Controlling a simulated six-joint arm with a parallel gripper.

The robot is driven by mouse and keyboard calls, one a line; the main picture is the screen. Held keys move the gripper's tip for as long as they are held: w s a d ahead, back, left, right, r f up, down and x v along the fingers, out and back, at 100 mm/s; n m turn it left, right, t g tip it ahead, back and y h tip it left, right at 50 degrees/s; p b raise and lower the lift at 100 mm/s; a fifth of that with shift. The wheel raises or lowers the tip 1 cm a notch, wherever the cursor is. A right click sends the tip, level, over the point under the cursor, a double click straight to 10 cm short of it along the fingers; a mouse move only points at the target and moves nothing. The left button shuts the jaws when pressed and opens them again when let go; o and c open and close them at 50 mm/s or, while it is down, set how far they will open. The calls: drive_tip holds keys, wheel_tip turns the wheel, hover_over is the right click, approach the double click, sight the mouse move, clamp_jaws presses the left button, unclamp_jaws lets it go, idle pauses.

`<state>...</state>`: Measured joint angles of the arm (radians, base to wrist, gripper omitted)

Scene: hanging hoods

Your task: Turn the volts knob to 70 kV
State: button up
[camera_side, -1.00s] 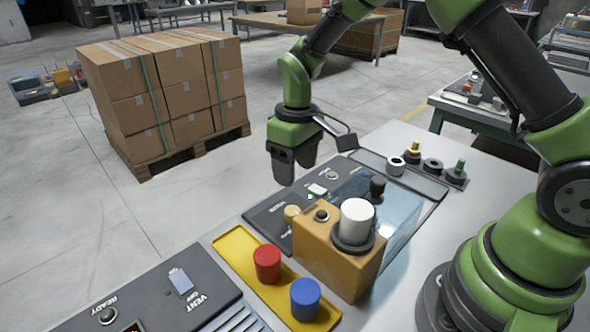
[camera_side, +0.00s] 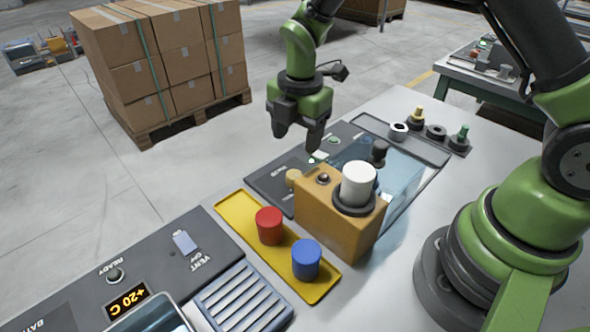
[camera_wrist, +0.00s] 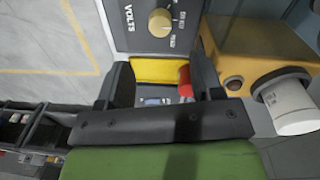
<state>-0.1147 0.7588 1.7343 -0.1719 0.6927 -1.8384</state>
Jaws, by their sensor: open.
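The volts knob (camera_wrist: 160,22) is a round cream knob on a dark panel (camera_wrist: 133,40) marked VOLTS, near the top of the wrist view. Its pointer direction and the small scale print are too blurred to read. In the side view the knob (camera_side: 294,177) shows beside the orange box's left corner, partly hidden by it. My gripper (camera_side: 297,139) is open and empty, pointing down above the panel's far left edge, apart from the knob. In the wrist view the fingers of my gripper (camera_wrist: 163,80) stand spread below the knob.
An orange box (camera_side: 338,220) with a white cylinder (camera_side: 358,181) stands close beside the knob. A yellow tray (camera_side: 237,205) holds a red cylinder (camera_side: 269,226) and a blue cylinder (camera_side: 306,259). A clear bluish block (camera_side: 400,185) stands behind the box.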

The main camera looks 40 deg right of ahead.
sight(295, 174)
drive_tip(key=f, duration=0.9)
drive_tip(key=shift+w+f, duration=0.1)
drive_tip(key=shift+w, duration=0.1)
drive_tip(key=c, duration=0.9)
